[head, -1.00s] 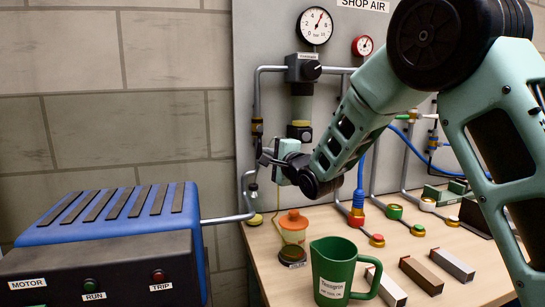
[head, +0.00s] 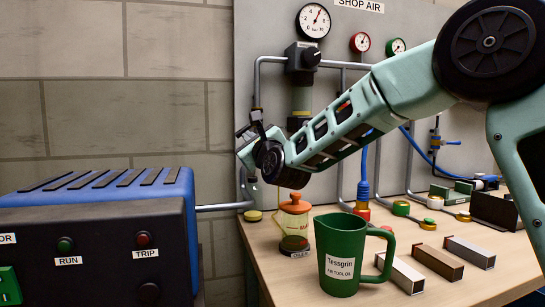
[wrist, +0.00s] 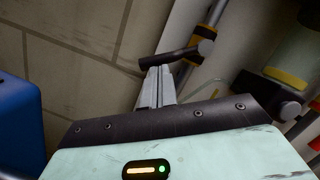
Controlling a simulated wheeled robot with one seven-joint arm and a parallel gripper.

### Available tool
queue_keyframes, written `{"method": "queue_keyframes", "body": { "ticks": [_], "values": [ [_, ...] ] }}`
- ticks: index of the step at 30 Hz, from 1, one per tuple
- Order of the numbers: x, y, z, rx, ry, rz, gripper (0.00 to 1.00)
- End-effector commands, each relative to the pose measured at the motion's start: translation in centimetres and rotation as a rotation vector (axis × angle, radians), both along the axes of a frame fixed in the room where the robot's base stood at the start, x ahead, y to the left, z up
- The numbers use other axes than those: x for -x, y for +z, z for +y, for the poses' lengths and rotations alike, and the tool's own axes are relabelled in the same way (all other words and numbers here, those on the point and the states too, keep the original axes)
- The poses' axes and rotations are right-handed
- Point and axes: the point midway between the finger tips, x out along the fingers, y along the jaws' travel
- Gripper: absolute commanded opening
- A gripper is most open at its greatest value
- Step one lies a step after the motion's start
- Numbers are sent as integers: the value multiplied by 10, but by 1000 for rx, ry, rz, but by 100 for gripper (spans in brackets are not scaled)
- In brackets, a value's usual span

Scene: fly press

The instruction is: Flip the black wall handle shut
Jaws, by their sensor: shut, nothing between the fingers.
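The black wall handle (wrist: 168,56) shows in the wrist view as a short dark bar. It sticks out leftward, across the line of the grey pipe, from a valve with a yellow-orange band (wrist: 204,32). My gripper (wrist: 157,73) is shut and empty. Its fingertips are right at the handle's left part, just below it in the picture; I cannot tell whether they touch. In the head view my gripper (head: 245,132) is up against the left grey pipe, and my wrist hides most of the handle.
A blue machine (head: 110,205) with a dark control panel stands at the left. On the bench are an orange-capped jar (head: 295,225), a green jug (head: 341,255) and several metal bars. A dark regulator (head: 300,58) and gauge (head: 313,21) are on the panel above my wrist.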

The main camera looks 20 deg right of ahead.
Motion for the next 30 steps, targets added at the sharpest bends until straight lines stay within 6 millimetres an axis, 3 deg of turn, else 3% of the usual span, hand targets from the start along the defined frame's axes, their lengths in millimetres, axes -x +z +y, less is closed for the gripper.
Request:
{"method": "queue_keyframes", "body": {
  "ticks": [15, 30],
  "values": [
    [0, 17, 19, -445, 1, -2, 0],
    [0, 32, 23, -619, -2, -2, 0]
  ]
}}
